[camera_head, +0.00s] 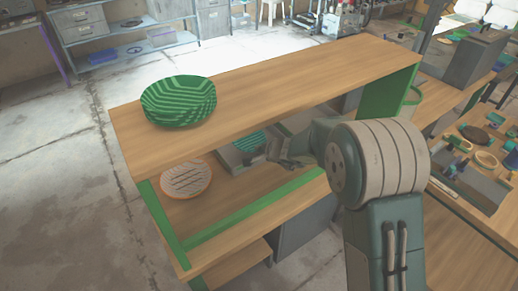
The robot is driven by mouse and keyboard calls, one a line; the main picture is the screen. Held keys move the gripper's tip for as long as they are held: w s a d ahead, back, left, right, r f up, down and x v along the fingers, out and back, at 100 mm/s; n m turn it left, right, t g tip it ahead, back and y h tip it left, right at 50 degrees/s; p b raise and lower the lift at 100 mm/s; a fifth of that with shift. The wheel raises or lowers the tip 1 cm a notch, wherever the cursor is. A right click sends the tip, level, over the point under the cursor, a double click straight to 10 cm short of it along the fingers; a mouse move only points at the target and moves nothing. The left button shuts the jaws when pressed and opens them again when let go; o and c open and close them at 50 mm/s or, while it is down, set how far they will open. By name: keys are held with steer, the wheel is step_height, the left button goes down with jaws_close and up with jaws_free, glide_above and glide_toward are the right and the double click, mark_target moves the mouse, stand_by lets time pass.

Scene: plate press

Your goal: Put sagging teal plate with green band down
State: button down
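A teal-green striped piece (249,141), which looks like the teal plate, shows under the upper board, at or over a pale grey box-like unit (232,160). Its far part is hidden by the upper board. My gripper (276,157) is just right of it, low over the lower wooden shelf, partly in shadow. The fingers are small and dark, so I cannot tell whether they are open or shut, or whether they touch the teal piece.
A stack of green striped plates or bowls (179,101) stands on the upper wooden board (285,88). An orange-rimmed striped plate (186,180) lies on the lower shelf (225,208), left of the grey unit. Green posts and edging frame the bench. The upper board overhangs my gripper.

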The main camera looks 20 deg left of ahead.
steer(key=shift+a+f, duration=0.15)
steer(key=shift+f, duration=0.25)
steer(key=c, duration=1.1)
jaws_free()
steer(key=shift+f, duration=0.1)
steer(key=shift+s, duration=0.1)
steer(key=v, duration=0.8)
steer(key=r+v, duration=0.1)
steer(key=v, duration=0.3)
steer(key=shift+r, duration=0.35)
steer(key=s+d+r+n, duration=0.3)
steer(key=s+d+r, duration=0.1)
steer(key=s+r, duration=0.25)
steer(key=s+d+r+n+h, duration=0.1)
steer(key=s+d+h, duration=0.1)
steer(key=s+d, duration=0.5)
steer(key=s+d+r+n+h, duration=0.1)
steer(key=s+d+n+h, duration=0.1)
steer(key=s+d, duration=0.5)
steer(key=s+d+r+n+g+h, duration=0.1)
steer(key=s+d+r+n+h, duration=0.1)
steer(key=s+d+h, duration=0.2)
steer(key=shift+s+d+r, duration=0.15)
steer(key=shift+s+d, duration=1.35)
steer(key=shift+d, duration=0.3)
